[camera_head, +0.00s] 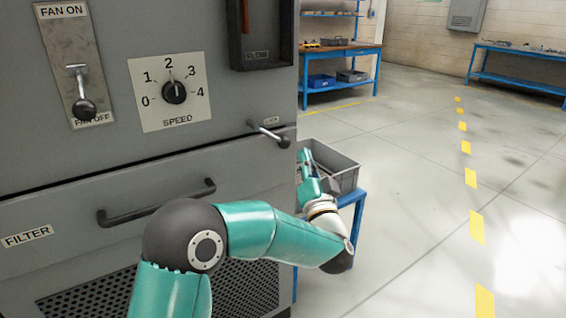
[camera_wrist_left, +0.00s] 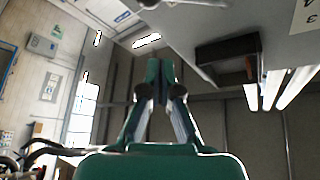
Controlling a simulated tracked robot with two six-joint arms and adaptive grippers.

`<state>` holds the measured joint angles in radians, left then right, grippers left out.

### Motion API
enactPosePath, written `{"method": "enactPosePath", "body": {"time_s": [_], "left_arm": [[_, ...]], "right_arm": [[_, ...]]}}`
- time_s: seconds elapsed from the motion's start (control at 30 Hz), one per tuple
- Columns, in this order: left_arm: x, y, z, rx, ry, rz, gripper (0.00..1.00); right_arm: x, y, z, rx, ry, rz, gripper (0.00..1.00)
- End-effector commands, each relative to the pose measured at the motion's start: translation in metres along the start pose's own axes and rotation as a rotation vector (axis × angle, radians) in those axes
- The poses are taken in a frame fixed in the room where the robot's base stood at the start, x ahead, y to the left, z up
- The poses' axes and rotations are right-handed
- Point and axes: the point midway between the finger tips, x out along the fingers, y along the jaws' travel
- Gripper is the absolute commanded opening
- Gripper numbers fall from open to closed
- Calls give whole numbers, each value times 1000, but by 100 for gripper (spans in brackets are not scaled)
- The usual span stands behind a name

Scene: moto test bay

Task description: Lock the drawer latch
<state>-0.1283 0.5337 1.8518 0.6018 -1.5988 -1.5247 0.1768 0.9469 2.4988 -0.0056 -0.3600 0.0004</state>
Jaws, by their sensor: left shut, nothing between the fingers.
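The drawer latch (camera_head: 268,134) is a short metal lever with a dark knob, at the right end of the seam above the drawer. The lever slants down to the right. The drawer (camera_head: 130,205), labelled FILTER, has a dark bar handle (camera_head: 157,204) and looks closed. My left gripper (camera_head: 303,157) is just right of the cabinet edge, below and right of the latch knob, pointing up and apart from it. In the left wrist view its fingers (camera_wrist_left: 160,66) are together and empty. A pale metal piece at that view's top edge may be the latch. My right gripper is not in view.
The cabinet carries a fan lever (camera_head: 79,92), a speed dial (camera_head: 174,92) set near 2 and a dark open holder (camera_head: 262,50). A grey bin (camera_head: 345,172) on a blue stand is close behind my left gripper. The floor to the right is open.

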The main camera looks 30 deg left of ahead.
Motion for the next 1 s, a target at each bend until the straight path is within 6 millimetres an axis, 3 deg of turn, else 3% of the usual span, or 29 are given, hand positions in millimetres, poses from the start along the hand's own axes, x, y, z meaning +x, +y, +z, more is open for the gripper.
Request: {"method": "enactPosePath", "body": {"time_s": [0.13, 0.57, 0.77, 1.0], "left_arm": [[1, -11, -1, 18, -9, -46, 0], [8, -11, 0, 19, -9, -44, 0], [34, -12, 1, 20, -10, -46, 0], [82, -15, 1, 19, -9, -46, 0]], "right_arm": [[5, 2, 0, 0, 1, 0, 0], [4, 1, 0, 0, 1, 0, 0], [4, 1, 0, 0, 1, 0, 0], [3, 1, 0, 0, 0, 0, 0]]}}
